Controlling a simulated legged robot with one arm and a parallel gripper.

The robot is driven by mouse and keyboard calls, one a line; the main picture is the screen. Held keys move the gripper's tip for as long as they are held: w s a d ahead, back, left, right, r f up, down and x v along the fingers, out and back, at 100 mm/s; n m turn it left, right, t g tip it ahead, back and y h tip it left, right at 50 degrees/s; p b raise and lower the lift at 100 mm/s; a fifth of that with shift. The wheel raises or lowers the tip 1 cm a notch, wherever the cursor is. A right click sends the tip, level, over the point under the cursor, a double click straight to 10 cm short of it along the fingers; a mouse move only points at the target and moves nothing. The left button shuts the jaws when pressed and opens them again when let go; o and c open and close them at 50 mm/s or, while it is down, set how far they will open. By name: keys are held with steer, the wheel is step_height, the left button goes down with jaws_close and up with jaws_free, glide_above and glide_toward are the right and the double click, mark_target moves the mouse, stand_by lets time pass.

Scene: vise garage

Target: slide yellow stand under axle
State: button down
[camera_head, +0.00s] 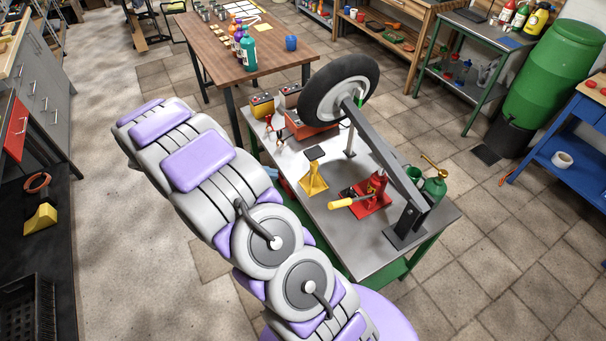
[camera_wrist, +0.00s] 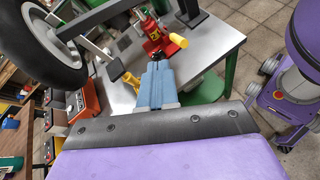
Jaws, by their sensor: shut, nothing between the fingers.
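The yellow stand (camera_head: 313,182) stands upright on the metal bench, with a dark flat top. It is left of the red jack and apart from the dark axle beam (camera_head: 388,152), which slants from a bracket up to the wheel (camera_head: 338,88). In the wrist view the yellow stand (camera_wrist: 131,82) shows partly, just left of my gripper (camera_wrist: 157,66). My gripper's blue fingers are shut and empty, pointing toward the bench. In the head view my arm hides most of the gripper; only a bit of blue (camera_head: 270,172) shows by the bench's left edge.
The red jack (camera_head: 371,191) with a yellow-tipped handle stands under the beam. A green oil can (camera_head: 434,187) is at the right. Batteries (camera_head: 262,106) and an orange-red box (camera_head: 310,127) stand at the far end. Bare bench top (camera_head: 345,240) lies in front of the jack.

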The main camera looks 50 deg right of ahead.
steer(key=w+d+f+n+h, duration=0.3)
steer(key=w+f, duration=0.2)
steer(key=f, duration=0.4)
steer(key=n+t+h+b, duration=0.2)
steer(key=n+h, duration=0.2)
glide_toward(311, 169)
steer(key=b+x, duration=0.3)
steer(key=x, duration=0.2)
steer(key=shift+d+f, duration=0.1)
steer(key=shift+d, duration=0.3)
steer(key=shift+s+d, duration=0.25)
steer(key=shift+d, duration=0.3)
